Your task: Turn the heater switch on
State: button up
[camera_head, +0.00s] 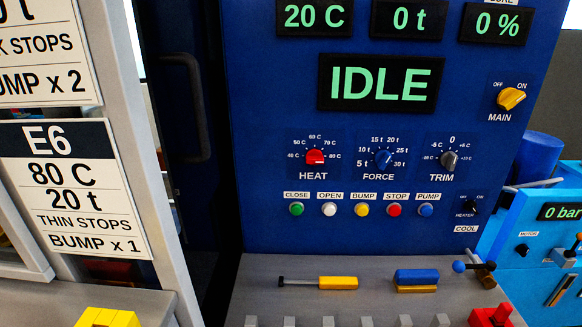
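The heater switch (470,207) is a small black rotary knob at the lower right of the blue control panel (260,180). It has a HEATER label below it and an ON mark at its upper right. It is too small and dark to tell which way its pointer faces. The large display (380,83) reads IDLE, and the temperature display (313,17) reads 20 C. My gripper is not in the head view.
The yellow MAIN switch (511,98) points toward ON. Red HEAT (315,157), blue FORCE (383,158) and dark TRIM (450,160) dials sit above coloured buttons. A grey bench (260,285) holds a yellow-handled tool (337,283) and a blue block (416,276). A blue unit (515,240) stands right.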

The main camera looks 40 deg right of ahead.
aim_at(471, 206)
jog(key=z, duration=1.1)
